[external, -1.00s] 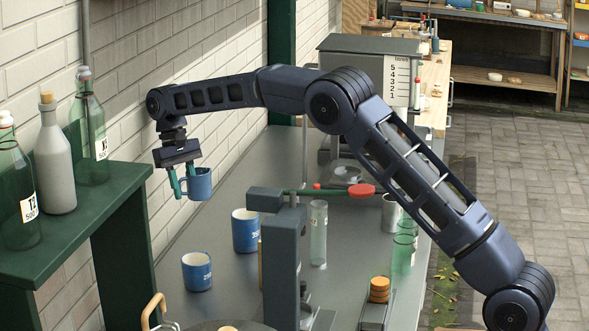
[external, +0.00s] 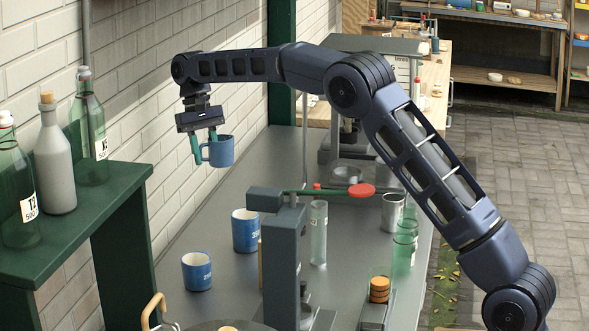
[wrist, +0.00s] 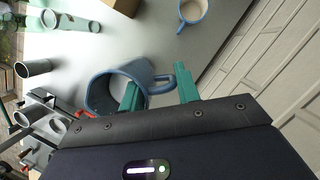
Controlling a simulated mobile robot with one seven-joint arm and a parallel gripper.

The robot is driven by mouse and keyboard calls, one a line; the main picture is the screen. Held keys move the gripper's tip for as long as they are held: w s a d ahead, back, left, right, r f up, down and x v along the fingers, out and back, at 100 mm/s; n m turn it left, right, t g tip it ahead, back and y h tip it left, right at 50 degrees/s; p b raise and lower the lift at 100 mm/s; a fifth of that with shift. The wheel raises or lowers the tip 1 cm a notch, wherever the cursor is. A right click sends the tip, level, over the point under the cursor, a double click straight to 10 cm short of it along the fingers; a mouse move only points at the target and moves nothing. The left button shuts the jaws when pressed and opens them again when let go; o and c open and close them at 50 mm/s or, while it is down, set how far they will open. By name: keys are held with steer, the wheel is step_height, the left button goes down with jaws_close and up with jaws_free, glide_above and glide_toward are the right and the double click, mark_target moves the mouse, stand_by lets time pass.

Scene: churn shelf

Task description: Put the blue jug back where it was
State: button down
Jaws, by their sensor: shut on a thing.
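The blue jug (external: 222,152) hangs in my gripper (external: 204,150), well above the grey worktop, and looks roughly upright. In the wrist view the jug (wrist: 97,92) is seen from above, with its handle between the green fingers of my gripper (wrist: 157,86). The gripper is shut on the jug on its handle side. Two other blue mugs with white labels stand on the worktop below: one farther back (external: 245,231) and one nearer (external: 196,271). Part of the held jug's handle and side is hidden by the fingers.
A grey stand with a red-ended lever (external: 285,255) rises mid-worktop. A clear glass cylinder (external: 318,235), a metal cup (external: 391,212) and green glasses (external: 404,250) stand right of it. A green shelf (external: 100,205) with bottles is at left, beside a brick wall. The worktop's left rear is clear.

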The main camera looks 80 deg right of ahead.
steer(key=s+d+m+t, duration=0.1)
steer(key=s+d+m, duration=0.2)
steer(key=s+d, duration=0.45)
steer(key=s+d+m+t, duration=0.1)
steer(key=s+d+m, duration=0.25)
steer(key=s, duration=0.75)
steer(key=s+d+m, duration=0.2)
steer(key=s+d, duration=0.5)
steer(key=s, duration=0.2)
steer(key=shift+y, duration=0.4)
step_height(320, 180, down, 25)
steer(key=shift+s+f, duration=0.1)
steer(key=shift+a+f, duration=0.1)
steer(key=shift+f, duration=0.05)
steer(key=c, duration=1)
jaws_free()
